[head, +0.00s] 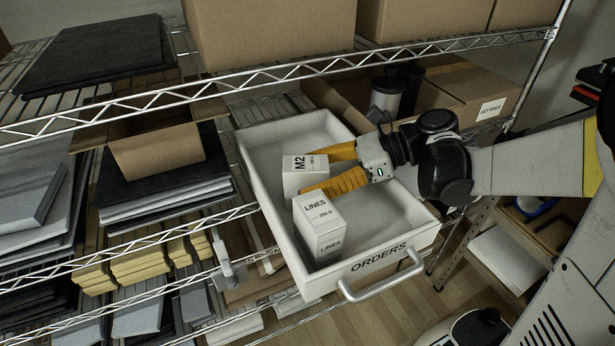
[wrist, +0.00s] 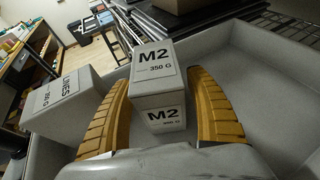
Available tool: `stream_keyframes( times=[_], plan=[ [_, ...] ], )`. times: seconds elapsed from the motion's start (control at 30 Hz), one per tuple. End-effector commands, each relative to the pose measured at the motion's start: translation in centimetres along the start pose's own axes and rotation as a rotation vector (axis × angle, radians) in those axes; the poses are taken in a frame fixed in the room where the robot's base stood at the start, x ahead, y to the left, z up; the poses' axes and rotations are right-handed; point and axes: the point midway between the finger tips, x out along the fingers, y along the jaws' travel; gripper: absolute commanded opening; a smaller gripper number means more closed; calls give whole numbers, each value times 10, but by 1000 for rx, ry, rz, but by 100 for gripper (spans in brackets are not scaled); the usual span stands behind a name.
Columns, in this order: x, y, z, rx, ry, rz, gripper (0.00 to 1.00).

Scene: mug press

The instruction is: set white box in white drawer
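The white drawer (head: 411,214), labelled ORDERS, is pulled out of the rack. A white box marked M2 (head: 291,180) is inside its walls; in the wrist view the M2 box (wrist: 158,97) stands between my two yellow fingers. My gripper (head: 316,171) reaches into the drawer from the right, its fingers spread on either side of the M2 box with narrow gaps showing, so it looks open. A second white box, marked LINES (head: 319,228), stands in the drawer's front left corner; it also shows in the wrist view (wrist: 60,103). The M2 box's base is partly hidden.
The drawer's handle (head: 382,283) sticks out at its front. The shelf rail (head: 270,77) and cardboard boxes (head: 270,30) are above and behind. A grey cylinder (head: 386,95) stands behind my wrist. The drawer's right and back floor is largely clear.

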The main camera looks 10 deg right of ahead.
Motion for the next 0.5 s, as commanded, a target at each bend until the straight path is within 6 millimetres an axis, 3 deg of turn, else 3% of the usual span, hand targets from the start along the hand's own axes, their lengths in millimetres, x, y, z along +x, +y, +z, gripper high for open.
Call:
stream_keyframes(
  times=[0.17,0.5],
  plan=[
    [-9,-1,3,1,0,-3,65],
    [-83,-1,5,2,0,-4,65]
  ],
)
